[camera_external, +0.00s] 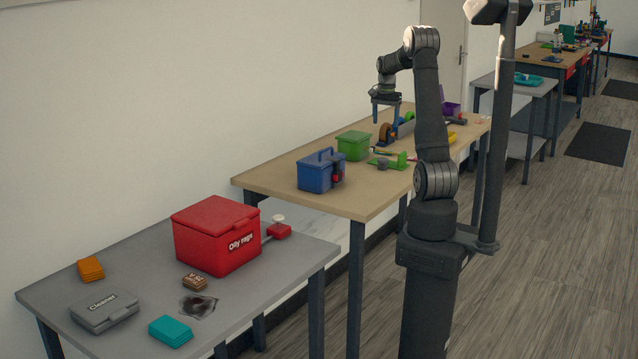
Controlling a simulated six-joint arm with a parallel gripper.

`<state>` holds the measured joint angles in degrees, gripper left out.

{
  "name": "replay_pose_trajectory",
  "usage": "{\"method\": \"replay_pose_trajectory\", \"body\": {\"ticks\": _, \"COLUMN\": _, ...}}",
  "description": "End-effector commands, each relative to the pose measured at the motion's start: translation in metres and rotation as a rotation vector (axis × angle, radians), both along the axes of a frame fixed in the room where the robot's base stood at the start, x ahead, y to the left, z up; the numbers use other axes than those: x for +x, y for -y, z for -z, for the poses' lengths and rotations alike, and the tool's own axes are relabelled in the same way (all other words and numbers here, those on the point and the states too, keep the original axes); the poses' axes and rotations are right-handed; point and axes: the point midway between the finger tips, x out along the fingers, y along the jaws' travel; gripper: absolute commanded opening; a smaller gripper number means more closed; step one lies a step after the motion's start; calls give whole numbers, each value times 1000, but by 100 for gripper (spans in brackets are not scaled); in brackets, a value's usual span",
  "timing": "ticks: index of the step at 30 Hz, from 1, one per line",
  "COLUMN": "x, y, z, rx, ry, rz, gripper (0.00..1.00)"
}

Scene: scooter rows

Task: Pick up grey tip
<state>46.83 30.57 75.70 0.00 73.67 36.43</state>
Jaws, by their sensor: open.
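My gripper (386,117) hangs over the far part of the wooden table (283,180), fingers pointing down. Its two fingers are apart, with nothing seen between them. I cannot make out a grey tip for certain. A small dark grey round piece (383,165) lies on the wooden table beside a green piece (401,160), in front of and below my gripper. A grey plate-like thing (406,127) stands behind, close to an orange-brown round item (385,133). Both are small in the picture, and my arm hides part of the table's right side.
A blue caddy (315,174) and a green box (354,145) stand on the wooden table's left side. A purple bin (452,108) and a yellow item (451,137) are farther right. The nearer grey table holds a red box (215,238) and several rags.

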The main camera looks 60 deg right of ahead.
Motion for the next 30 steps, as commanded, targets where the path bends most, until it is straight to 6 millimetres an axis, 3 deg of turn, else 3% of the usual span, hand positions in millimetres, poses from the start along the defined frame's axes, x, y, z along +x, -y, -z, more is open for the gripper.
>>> {"method": "replay_pose_trajectory", "body": {"ticks": 15, "x": -1, "y": -1, "z": 100, "rx": 4, "ry": -3, "rz": 0, "gripper": 68}}
{"method": "replay_pose_trajectory", "body": {"ticks": 25, "x": 1, "y": -1, "z": 128, "rx": 2, "ry": -2, "rz": 0, "gripper": 68}}
{"method": "replay_pose_trajectory", "body": {"ticks": 30, "x": 4, "y": -5, "z": 154, "rx": 3, "ry": -3, "rz": -1, "gripper": 68}}
